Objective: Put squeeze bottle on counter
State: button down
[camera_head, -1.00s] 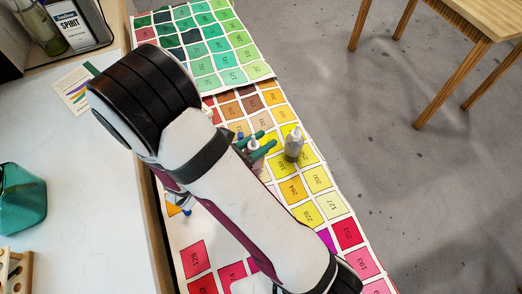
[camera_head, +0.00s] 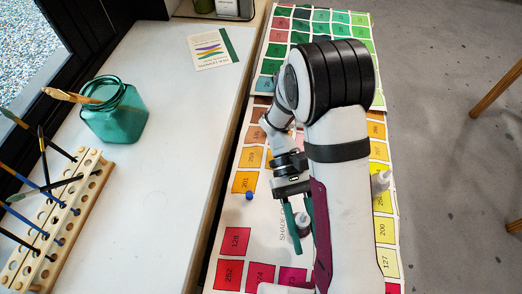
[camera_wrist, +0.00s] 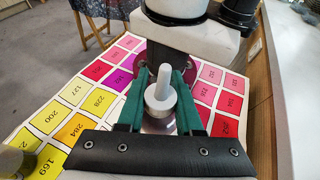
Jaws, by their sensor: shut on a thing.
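A squeeze bottle (camera_wrist: 160,93) with a white nozzle and pale cap is held between the two green fingers of my gripper (camera_wrist: 158,100). In the head view, the held bottle (camera_head: 303,224) shows beside the green fingers (camera_head: 297,218), over the colour chart and partly hidden by my arm. I cannot tell from the views how high it is above the chart. The white counter (camera_head: 178,140) lies to the left of my gripper, across its wooden edge.
A second bottle (camera_head: 380,183) stands on the colour chart (camera_head: 262,215), right of my arm. A blue pin (camera_head: 249,195) is near the gripper. On the counter are a teal jar (camera_head: 117,122), a wooden brush rack (camera_head: 72,215) and a card (camera_head: 210,48). The counter's middle is clear.

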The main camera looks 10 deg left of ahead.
jog(key=a+r+m+y, duration=0.4)
jog(key=a+m+y, duration=0.7)
jog(key=a, duration=0.5)
jog(key=w+a+r+m+t+y, duration=0.6)
jog(key=w+a+r, duration=0.2)
jog(key=a+r, duration=0.15)
jog(key=shift+y, duration=0.4)
jog(key=s+a+f, duration=0.2)
jog(key=a+f, duration=0.1)
jog(key=s+a+f, duration=0.2)
jog(key=a+f, duration=0.1)
jog(key=f, duration=0.1)
jog(key=s+a+f, duration=0.2)
jog(key=a+f, duration=0.1)
jog(key=f, duration=0.1)
jog(key=shift+s+a+f, duration=0.1)
jog(key=shift+s+a, duration=0.1)
jog(key=shift+s, duration=0.15)
jog(key=c, duration=0.6)
grip_release()
jog(key=shift+f, duration=0.1)
